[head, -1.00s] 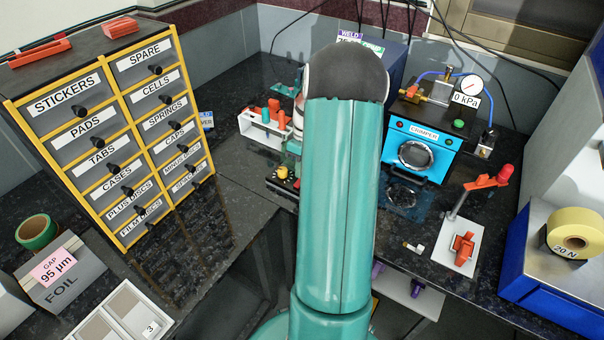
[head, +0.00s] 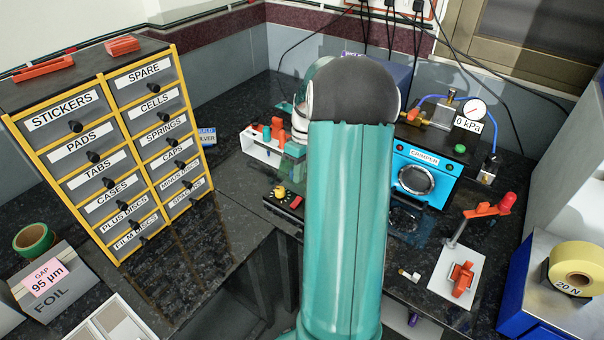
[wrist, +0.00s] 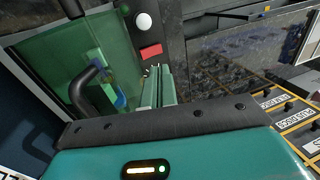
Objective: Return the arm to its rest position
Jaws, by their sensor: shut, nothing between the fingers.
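My teal arm (head: 348,215) stands upright in the middle of the head view, with its dark rounded joint at the top. A further part of it shows to the left behind that joint. In the wrist view my gripper (wrist: 158,82) shows as two narrow teal fingers side by side, shut and empty. They point towards a dark panel with a white round button (wrist: 143,21) and a red rectangle (wrist: 151,51). A green see-through pane with a black handle (wrist: 88,88) is left of the fingers.
A yellow-framed drawer cabinet (head: 112,172) stands at the left. The blue crimper (head: 428,172) with a gauge is right of my arm, and an orange-handled stand (head: 461,280) is in front of it. A tape roll (head: 575,268) sits at the far right.

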